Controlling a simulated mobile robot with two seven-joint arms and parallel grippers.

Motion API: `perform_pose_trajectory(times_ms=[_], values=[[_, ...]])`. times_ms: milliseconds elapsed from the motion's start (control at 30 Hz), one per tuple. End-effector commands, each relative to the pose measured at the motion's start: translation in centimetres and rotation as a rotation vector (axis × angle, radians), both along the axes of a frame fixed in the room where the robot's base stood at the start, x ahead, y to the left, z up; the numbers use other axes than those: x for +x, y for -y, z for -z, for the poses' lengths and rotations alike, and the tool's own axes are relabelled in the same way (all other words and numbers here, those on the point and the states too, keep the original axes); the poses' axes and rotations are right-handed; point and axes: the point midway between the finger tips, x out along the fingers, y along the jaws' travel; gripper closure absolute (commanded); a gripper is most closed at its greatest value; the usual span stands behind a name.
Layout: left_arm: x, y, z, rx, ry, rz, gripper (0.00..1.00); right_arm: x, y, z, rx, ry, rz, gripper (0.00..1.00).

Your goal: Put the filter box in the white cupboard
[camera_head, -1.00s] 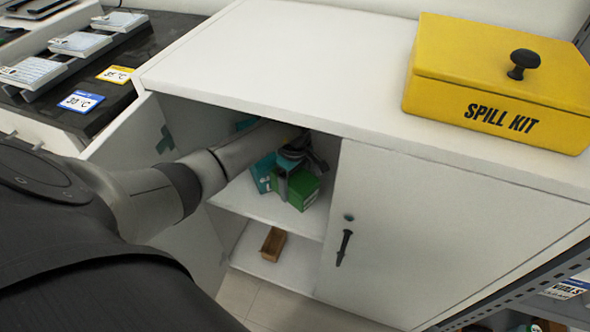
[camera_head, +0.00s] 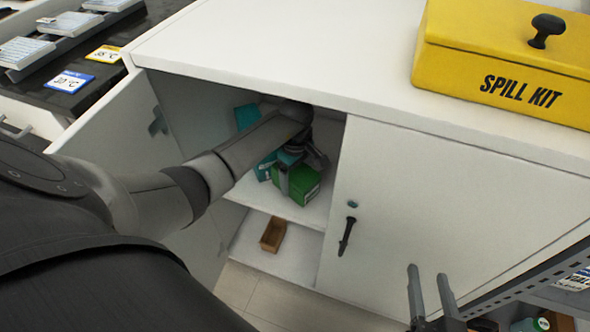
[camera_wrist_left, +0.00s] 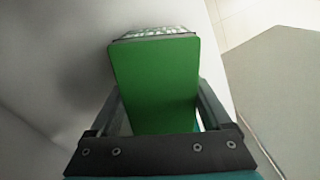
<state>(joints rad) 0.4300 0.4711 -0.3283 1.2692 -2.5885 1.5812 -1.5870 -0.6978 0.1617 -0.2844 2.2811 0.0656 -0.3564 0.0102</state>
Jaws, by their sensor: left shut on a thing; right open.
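The green filter box (camera_head: 303,184) is inside the white cupboard (camera_head: 250,48), over its upper shelf (camera_head: 236,189). My left gripper (camera_head: 284,180) reaches in through the open left door and is shut on the box. In the left wrist view, the green box (camera_wrist_left: 153,85) sits between the two fingers. I cannot tell whether its underside touches the shelf. My right gripper (camera_head: 432,293) is open and empty at the lower right, in front of the closed right door.
Teal boxes (camera_head: 246,116) stand on the upper shelf behind and left of the green box. A small brown box (camera_head: 273,234) is on the lower shelf. The open cupboard door (camera_head: 120,150) is at the left. A yellow spill kit (camera_head: 500,55) sits on top.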

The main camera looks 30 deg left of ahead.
Motion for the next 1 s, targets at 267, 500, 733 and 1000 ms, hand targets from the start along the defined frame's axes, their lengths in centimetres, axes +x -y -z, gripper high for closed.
perform_pose_trajectory(times_ms=[267, 500, 733, 1000], values=[[0.07, 0.01, -0.06, 0.0, 0.002, 0.0, 0.79, -0.02, -0.04, -0.03, 0.002, 0.003, 0.0, 0.5], [0.06, 0.0, 0.28, 0.001, 0.002, 0.001, 0.09, -0.08, -0.39, -0.24, 0.026, 0.039, -0.001, 0.5], [0.05, 0.02, 0.28, 0.0, 0.001, 0.001, 0.0, -0.06, -0.37, -0.27, 0.024, 0.038, -0.001, 0.5], [0.03, 0.06, -0.05, -0.001, 0.001, 0.0, 0.0, 0.05, -0.07, -0.25, 0.006, 0.012, 0.0, 0.5]])
